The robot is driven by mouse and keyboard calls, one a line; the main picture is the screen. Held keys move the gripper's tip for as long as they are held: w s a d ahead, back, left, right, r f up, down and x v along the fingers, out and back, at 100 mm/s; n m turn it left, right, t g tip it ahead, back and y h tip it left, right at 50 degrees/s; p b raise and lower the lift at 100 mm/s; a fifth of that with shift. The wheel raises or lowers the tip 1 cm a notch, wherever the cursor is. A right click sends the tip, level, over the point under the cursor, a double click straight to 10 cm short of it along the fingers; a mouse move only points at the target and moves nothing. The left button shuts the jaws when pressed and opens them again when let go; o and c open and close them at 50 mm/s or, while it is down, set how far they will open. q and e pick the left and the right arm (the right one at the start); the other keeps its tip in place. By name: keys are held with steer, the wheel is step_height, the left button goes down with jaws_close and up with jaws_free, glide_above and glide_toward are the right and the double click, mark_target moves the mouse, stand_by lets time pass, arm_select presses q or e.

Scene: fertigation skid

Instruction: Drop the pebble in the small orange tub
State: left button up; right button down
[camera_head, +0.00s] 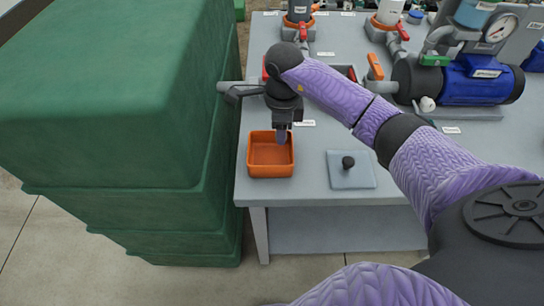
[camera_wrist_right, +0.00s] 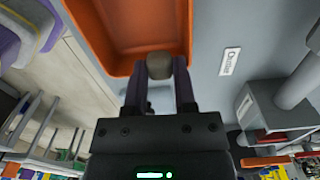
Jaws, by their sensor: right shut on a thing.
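The small orange tub (camera_head: 270,168) is a square open tray at the left front edge of the grey bench. It looks empty in the head view. My right gripper (camera_head: 282,138) reaches in from the right and points down over the tub's back side. In the right wrist view my right gripper (camera_wrist_right: 160,75) is shut on the grey-brown pebble (camera_wrist_right: 159,66), which shows between the fingertips. The tub (camera_wrist_right: 122,72) fills the top of that view, with its rim close to the fingertips. In the head view the pebble cannot be made out. My left gripper is not in view.
A grey square lid with a black knob (camera_head: 350,171) lies right of the tub. Large stacked green bins (camera_head: 110,100) stand close on the left. A blue pump motor (camera_head: 484,82) and pipework are at the back right. A white label (camera_wrist_right: 229,61) lies beside the tub.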

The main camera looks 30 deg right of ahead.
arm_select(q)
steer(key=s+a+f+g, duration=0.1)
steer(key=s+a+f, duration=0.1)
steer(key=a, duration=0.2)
arm_select(e)
steer(key=shift+s+a+f, duration=0.1)
steer(key=shift+a+f, duration=0.35)
steer(key=shift+a, duration=0.3)
steer(key=c, duration=0.8)
jaws_free()
steer(key=shift+d, duration=0.15)
steer(key=shift+o, duration=1.2)
steer(key=shift+d, duration=0.1)
steer(key=shift+o, duration=1.1)
steer(key=shift+r+p, duration=0.25)
steer(key=shift+p, duration=0.05)
step_height(320, 180, up, 9)
steer(key=p, duration=0.3)
steer(key=shift+r, duration=0.35)
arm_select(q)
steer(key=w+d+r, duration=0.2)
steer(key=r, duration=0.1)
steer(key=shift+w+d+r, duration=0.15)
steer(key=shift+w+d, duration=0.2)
arm_select(e)
steer(key=shift+f, duration=0.1)
